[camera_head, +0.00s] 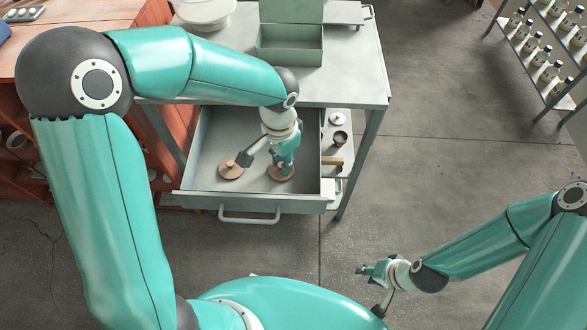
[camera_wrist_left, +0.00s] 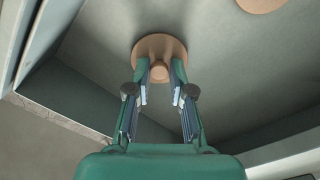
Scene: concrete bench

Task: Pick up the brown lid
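A round brown lid (camera_head: 281,174) with a small knob lies on the floor of the open grey drawer (camera_head: 215,140). In the left wrist view the lid (camera_wrist_left: 160,46) sits between and just beyond my fingertips, with its knob in the gap. My left gripper (camera_head: 285,165) reaches down into the drawer over this lid and partly hides it. Its fingers (camera_wrist_left: 160,75) are apart on either side of the knob, with space showing on both sides. My right gripper (camera_head: 368,270) is away from the drawer, low at the right; its fingers are too small to judge.
A second brown lid (camera_head: 231,171) lies to the left in the drawer; its edge shows in the wrist view (camera_wrist_left: 260,4). The drawer's front wall (camera_head: 250,203) and side walls surround my left gripper. A green-grey box (camera_head: 290,45) stands on the bench top (camera_head: 350,85).

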